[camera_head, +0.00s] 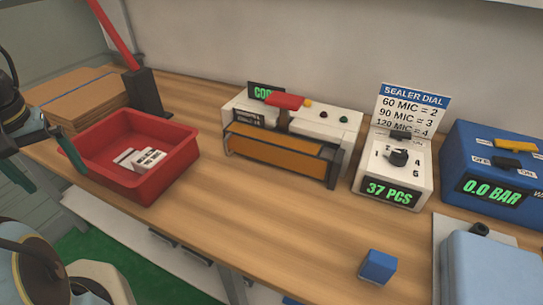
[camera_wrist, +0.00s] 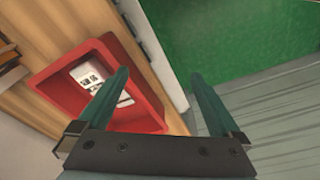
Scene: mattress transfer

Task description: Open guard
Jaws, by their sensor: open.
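The sealer (camera_head: 345,128) is a white machine near the back of the table in the head view. An amber guard panel (camera_head: 275,152) in a dark frame covers its front. A red handle (camera_head: 285,101) stands above the panel, and a green-lit display (camera_head: 264,92) sits behind it, its text partly hidden. My gripper (camera_head: 56,181) is at the far left of the head view, well apart from the sealer. In the wrist view my gripper (camera_wrist: 160,75) has its two green fingers spread with nothing between them.
A red bin (camera_head: 178,172) with white labelled packets lies between my gripper and the sealer. Cardboard (camera_head: 75,98) and a red lever (camera_head: 117,38) stand behind it. A dial box (camera_head: 415,165), blue pressure unit (camera_head: 500,150) and blue block (camera_head: 378,266) are right. The front middle is clear.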

